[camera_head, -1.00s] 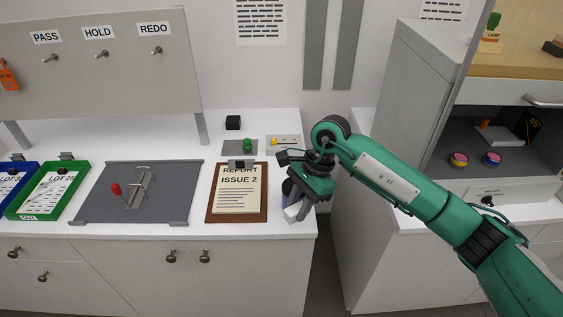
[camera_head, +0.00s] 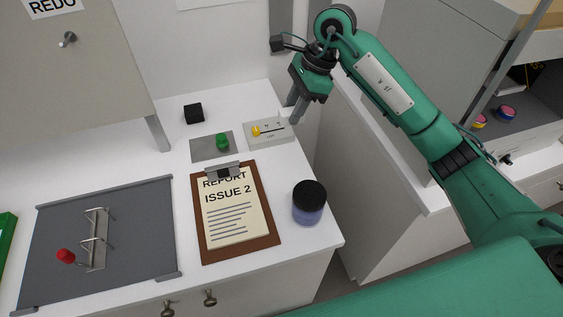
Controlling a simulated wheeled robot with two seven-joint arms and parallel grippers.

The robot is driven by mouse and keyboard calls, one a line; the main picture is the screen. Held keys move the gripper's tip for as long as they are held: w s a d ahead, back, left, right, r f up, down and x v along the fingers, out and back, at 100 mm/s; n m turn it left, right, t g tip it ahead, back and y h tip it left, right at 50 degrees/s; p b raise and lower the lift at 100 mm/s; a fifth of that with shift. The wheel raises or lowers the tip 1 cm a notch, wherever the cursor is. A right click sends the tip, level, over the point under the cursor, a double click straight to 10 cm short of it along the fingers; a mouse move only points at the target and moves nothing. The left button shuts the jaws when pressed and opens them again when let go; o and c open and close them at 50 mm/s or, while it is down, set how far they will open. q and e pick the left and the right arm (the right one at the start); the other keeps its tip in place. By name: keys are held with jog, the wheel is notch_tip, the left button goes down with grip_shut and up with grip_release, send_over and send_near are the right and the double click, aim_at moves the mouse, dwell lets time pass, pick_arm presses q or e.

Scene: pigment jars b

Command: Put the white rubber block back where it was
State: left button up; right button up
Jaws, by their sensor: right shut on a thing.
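My right gripper (camera_head: 293,114) is above the back right corner of the white counter, just right of a pale grey tray (camera_head: 284,140). Its fingers point down and are shut on a small pale thing, which I take to be the white rubber block; the fingers mostly hide it, so its shape is unclear. I cannot tell whether it touches the tray or the counter. The tray holds a yellow piece (camera_head: 256,131) and a thin dark metal part. My left gripper is out of view.
A blue jar with a black lid (camera_head: 309,203) stands near the counter's front right edge.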

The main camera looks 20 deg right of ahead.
jog(key=f+p, duration=0.4)
jog(key=f, duration=1)
jog(key=shift+s, duration=0.2)
notch_tip(320, 180, down, 5)
jog(key=shift+f+p, duration=0.1)
jog(key=shift+p, duration=0.65)
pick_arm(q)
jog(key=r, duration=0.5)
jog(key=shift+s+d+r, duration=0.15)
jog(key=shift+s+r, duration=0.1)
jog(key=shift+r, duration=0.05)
pick_arm(e)
jog(key=shift+f, duration=0.1)
jog(key=shift+f+b, duration=0.15)
jog(key=shift+b, duration=0.15)
jog(key=o, duration=0.9)
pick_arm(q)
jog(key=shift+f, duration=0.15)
